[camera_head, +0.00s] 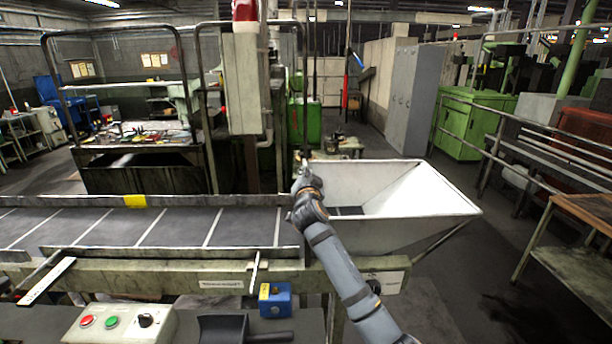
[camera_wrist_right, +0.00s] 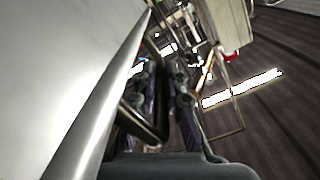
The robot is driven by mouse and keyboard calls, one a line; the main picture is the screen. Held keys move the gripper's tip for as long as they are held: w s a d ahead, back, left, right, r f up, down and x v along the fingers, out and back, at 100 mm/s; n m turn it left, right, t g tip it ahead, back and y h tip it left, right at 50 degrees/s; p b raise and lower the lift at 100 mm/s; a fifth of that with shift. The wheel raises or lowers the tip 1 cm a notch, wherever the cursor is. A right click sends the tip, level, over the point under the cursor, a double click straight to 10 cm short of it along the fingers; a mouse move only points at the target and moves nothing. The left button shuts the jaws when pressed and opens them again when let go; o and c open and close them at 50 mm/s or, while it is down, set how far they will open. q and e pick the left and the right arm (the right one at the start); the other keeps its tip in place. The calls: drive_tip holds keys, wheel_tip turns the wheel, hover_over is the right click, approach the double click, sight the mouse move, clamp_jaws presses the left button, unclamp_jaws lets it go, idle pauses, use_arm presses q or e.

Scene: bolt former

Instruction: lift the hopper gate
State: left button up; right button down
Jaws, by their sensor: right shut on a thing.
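The white hopper (camera_head: 425,190) stands at the right end of the conveyor, its sloped inside open to view. My right gripper (camera_head: 304,166) is at the hopper's left edge, with the arm reaching up from the lower right. In the right wrist view, my right gripper (camera_wrist_right: 163,85) has its fingers close around a dark bent bar (camera_wrist_right: 150,132), which looks like the hopper gate's handle. A pale, smooth wall (camera_wrist_right: 65,75) fills the left of that view. The gate plate itself is mostly hidden behind my gripper and arm. My left gripper is in neither view.
A control box (camera_head: 120,322) with buttons, a blue box (camera_head: 275,299) and a black scoop (camera_head: 222,328) are in front. A wooden-topped table (camera_head: 585,208) stands right.

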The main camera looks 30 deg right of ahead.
drive_tip(key=shift+r, duration=0.3)
wheel_tip(320, 180, up, 8)
drive_tip(key=shift+f+p, duration=0.15)
drive_tip(key=shift+p, duration=1.1)
drive_tip(key=c, duration=1.4)
unclamp_jaws()
drive_tip(key=shift+f, duration=0.2)
